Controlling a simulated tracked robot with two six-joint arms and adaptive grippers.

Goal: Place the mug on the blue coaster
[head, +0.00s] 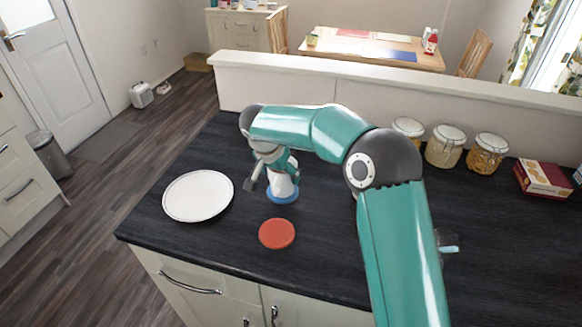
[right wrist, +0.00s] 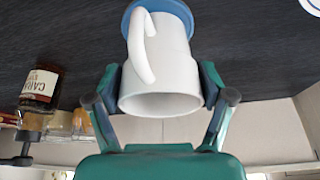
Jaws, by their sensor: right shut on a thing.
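The white mug (head: 284,184) is upright at the blue coaster (head: 282,197) on the dark worktop. My right gripper (head: 268,176) is shut on the mug, with its fingers on either side of the body in the right wrist view (right wrist: 160,82). There the mug (right wrist: 172,60) has its handle toward the camera, and the blue coaster (right wrist: 130,16) shows around its base. I cannot tell if the base touches the coaster. My arm and gripper hide part of the mug in the head view. My left gripper is not in view.
A red coaster (head: 277,233) lies in front of the mug. A white plate (head: 198,196) lies to the left. Several glass jars (head: 445,146) and a red box (head: 543,178) stand at the back right. A low wall (head: 300,85) runs behind the worktop.

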